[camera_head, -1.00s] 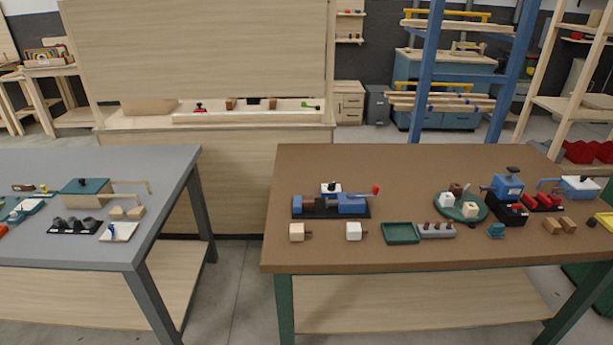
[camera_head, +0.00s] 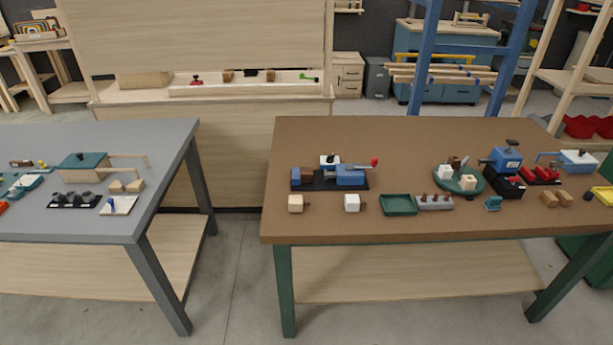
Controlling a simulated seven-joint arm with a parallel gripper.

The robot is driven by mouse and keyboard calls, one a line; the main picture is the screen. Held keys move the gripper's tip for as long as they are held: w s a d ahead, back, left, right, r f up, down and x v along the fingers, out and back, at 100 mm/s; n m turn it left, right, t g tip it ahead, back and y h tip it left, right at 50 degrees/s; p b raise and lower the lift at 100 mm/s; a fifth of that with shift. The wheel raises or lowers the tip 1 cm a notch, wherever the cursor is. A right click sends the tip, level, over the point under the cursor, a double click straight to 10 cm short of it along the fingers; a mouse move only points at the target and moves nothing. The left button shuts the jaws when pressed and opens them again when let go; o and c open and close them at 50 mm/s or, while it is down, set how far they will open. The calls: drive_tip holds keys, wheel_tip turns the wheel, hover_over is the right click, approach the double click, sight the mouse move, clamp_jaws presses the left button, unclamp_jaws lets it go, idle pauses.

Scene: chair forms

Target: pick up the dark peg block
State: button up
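A dark brown block (camera_head: 453,162) stands on a round green plate (camera_head: 467,190) on the brown table, beside a white block (camera_head: 445,172) and a cream block (camera_head: 467,182). It looks like the dark peg block, but it is small and partly hidden, so its peg cannot be made out clearly. A cream block with a dark peg (camera_head: 295,203) and a white block with a dark peg (camera_head: 352,202) sit near the table's front left. My gripper is not in view.
The brown table (camera_head: 330,226) also holds a blue clamp (camera_head: 349,177), a green tray (camera_head: 398,205), a grey peg holder (camera_head: 434,203) and a blue machine (camera_head: 506,158). A grey table (camera_head: 80,228) stands left across a floor gap (camera_head: 236,265). The brown table's back middle is clear.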

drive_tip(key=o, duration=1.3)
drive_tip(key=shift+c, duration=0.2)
